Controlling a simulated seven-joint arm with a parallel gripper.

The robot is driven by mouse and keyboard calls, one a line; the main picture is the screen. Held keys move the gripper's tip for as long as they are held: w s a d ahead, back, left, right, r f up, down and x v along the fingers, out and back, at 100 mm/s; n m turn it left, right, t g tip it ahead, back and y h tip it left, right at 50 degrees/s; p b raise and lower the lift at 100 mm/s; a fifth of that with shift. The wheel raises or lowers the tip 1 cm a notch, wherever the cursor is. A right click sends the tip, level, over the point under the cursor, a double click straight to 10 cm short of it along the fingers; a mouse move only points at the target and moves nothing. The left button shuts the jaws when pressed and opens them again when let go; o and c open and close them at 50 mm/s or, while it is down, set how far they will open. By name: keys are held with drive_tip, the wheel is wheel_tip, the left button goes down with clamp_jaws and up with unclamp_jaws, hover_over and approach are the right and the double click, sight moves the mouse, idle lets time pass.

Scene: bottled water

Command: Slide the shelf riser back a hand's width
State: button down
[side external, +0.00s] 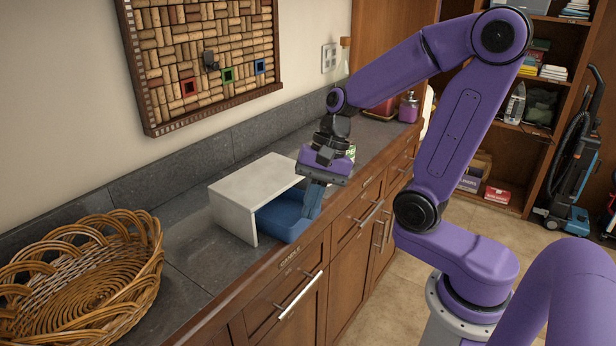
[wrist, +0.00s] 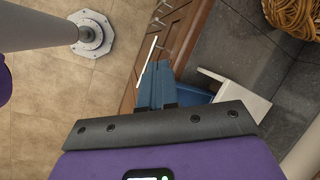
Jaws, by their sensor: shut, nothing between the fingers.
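The white shelf riser (side external: 255,192) stands on the dark stone counter, its near side panel facing the camera and its open side toward the counter's front edge. In the wrist view the riser (wrist: 246,95) shows as a pale corner right of the fingers. A blue bin (side external: 284,218) sits partly under it and sticks out at the front. My gripper (side external: 311,210) points down at the riser's front right, with its blue fingers shut and empty beside the bin. The fingers (wrist: 160,68) also show in the wrist view. I cannot tell whether they touch the bin.
A wicker basket (side external: 85,285) stands on the counter at the left. The wall and stone backsplash (side external: 150,182) run behind the riser, with some bare counter between. A can (side external: 350,152) stands just behind my gripper. Drawers with bar handles (side external: 300,295) lie below the counter edge.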

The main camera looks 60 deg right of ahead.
drive_tip(key=s+d+r+m+t+h, duration=0.15)
drive_tip(key=d+m+t, duration=0.35)
drive_tip(key=m, duration=0.8)
drive_tip(key=d+r+m+t+h, duration=0.25)
drive_tip(key=d+m, duration=0.55)
drive_tip(key=m, duration=0.4)
drive_tip(key=w+r+x, duration=0.2)
drive_tip(key=x, duration=1.1)
drive_tip(key=shift+w+r+t, duration=0.1)
drive_tip(key=shift+t, duration=0.15)
